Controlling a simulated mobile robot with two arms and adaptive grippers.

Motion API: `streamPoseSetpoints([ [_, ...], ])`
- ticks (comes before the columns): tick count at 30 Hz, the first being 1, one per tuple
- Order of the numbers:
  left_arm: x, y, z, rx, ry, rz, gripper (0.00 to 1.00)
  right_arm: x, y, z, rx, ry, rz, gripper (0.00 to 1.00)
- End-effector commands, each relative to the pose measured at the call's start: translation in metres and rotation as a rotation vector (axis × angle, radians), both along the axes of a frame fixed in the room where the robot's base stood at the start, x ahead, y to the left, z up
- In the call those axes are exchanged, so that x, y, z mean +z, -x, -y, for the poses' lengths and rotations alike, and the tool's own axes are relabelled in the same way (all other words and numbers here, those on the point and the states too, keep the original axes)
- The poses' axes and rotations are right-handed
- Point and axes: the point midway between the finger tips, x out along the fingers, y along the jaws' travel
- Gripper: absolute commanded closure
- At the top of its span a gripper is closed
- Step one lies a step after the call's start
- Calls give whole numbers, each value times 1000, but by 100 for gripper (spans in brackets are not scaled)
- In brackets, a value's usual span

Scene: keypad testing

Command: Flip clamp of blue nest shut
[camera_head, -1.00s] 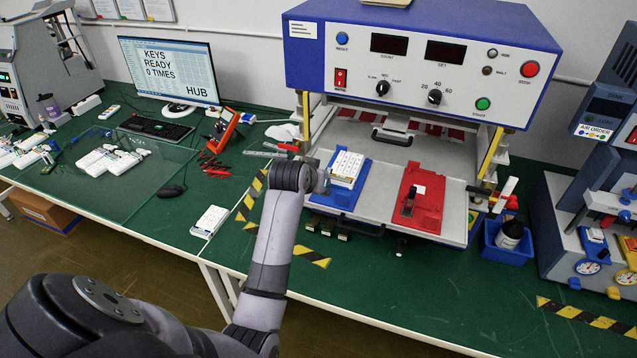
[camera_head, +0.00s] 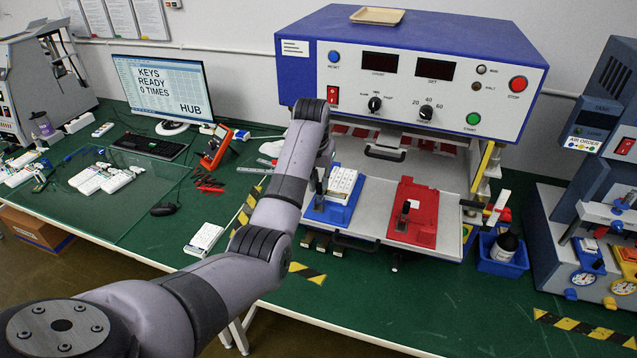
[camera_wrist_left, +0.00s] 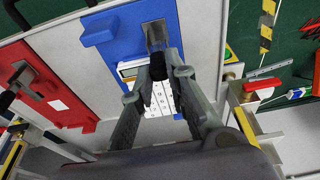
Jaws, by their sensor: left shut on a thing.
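The blue nest (camera_head: 330,213) lies on the left of the test machine's plate, with a white keypad (camera_head: 343,182) in it. The blue nest also shows in the left wrist view (camera_wrist_left: 122,32), with the keypad (camera_wrist_left: 166,98) partly hidden behind my fingers. The nest's clamp (camera_wrist_left: 155,35) has a metal base and a black-tipped lever. My left gripper (camera_wrist_left: 159,76) is shut on the clamp's black tip. In the head view my left gripper (camera_head: 324,168) points down at the nest's left side, and the arm hides part of it.
A red nest (camera_head: 417,212) with its own upright black-handled clamp (camera_head: 403,216) lies to the right. The blue-topped machine (camera_head: 420,55) overhangs behind both nests. A blue bin (camera_head: 503,258) stands right of the plate. Another white keypad (camera_head: 204,239) lies on the green table at left.

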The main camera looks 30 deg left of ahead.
Motion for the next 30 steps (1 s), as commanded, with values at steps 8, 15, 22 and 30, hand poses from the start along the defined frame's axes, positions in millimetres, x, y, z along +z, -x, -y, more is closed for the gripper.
streamPoseSetpoints([
  [8, -1, -2, 0, 0, 8, -32, 100, 0, 0, 0, 0, 0, 0, 58],
  [15, -2, -1, 0, 0, 8, -35, 100, 0, 0, 0, 0, 0, 0, 58],
  [22, -2, -1, 0, -1, 8, -34, 78, 0, 0, 0, 0, 0, 0, 58],
  [30, -1, -2, 0, -1, 8, -32, 65, 0, 0, 0, 0, 0, 0, 58],
])
